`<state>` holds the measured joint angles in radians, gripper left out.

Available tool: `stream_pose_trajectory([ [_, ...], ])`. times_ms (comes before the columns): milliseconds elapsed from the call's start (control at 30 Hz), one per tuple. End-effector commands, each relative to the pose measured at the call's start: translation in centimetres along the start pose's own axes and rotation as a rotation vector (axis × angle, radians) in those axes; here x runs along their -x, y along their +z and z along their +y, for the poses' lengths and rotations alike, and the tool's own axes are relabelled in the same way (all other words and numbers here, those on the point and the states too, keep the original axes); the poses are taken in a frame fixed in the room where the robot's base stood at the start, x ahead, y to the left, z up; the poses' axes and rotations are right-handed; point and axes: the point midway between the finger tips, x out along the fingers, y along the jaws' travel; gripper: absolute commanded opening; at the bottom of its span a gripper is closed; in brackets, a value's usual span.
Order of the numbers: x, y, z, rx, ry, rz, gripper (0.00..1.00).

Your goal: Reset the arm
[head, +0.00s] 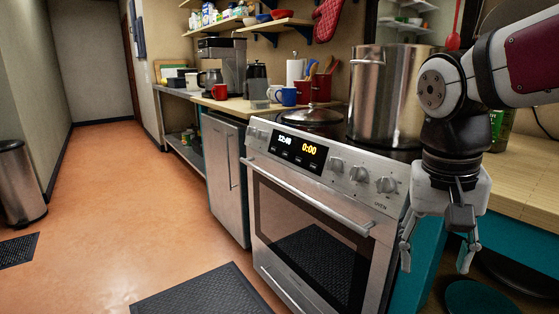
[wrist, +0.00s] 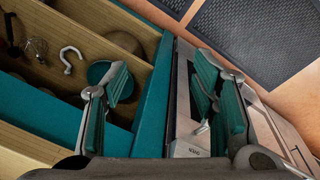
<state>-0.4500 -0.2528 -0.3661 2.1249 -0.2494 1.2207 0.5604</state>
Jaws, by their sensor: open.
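My gripper (head: 436,258) hangs from my arm at the right side of the head view, pointing down, with its fingers spread and nothing between them. It is in front of the oven's right edge and the teal cabinet (head: 427,272). In the wrist view my gripper (wrist: 165,95) shows both teal-padded fingers wide apart. Behind them are the teal cabinet edge and the oven's side. No object is held.
A steel oven (head: 312,215) carries a tall pot (head: 378,100) and a lidded pan (head: 311,117). The wrist view shows wooden compartments with a whisk (wrist: 37,48) and a white hook-shaped item (wrist: 70,57). Dark mats (head: 203,292) lie on the otherwise open floor (head: 130,200) left.

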Motion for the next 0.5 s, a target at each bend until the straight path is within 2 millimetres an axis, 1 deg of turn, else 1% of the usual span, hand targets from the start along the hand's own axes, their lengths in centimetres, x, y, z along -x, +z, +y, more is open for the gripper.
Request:
stream_pose_trajectory([
  [33, 0.1, 2.3, 1.0, 0.029, -0.029, -0.015, 0.53],
  [67, 0.1, 3.6, 1.4, 0.053, -0.043, -0.024, 0.53],
  [100, 0.1, 5.3, 1.8, 0.084, -0.061, -0.034, 0.53],
  [200, -0.2, 9.4, 2.7, 0.159, -0.096, -0.051, 0.53],
  [300, -0.7, 12.8, 3.2, 0.22, -0.115, -0.059, 0.53],
  [500, -2.0, 17.7, 3.7, 0.31, -0.131, -0.063, 0.53],
])
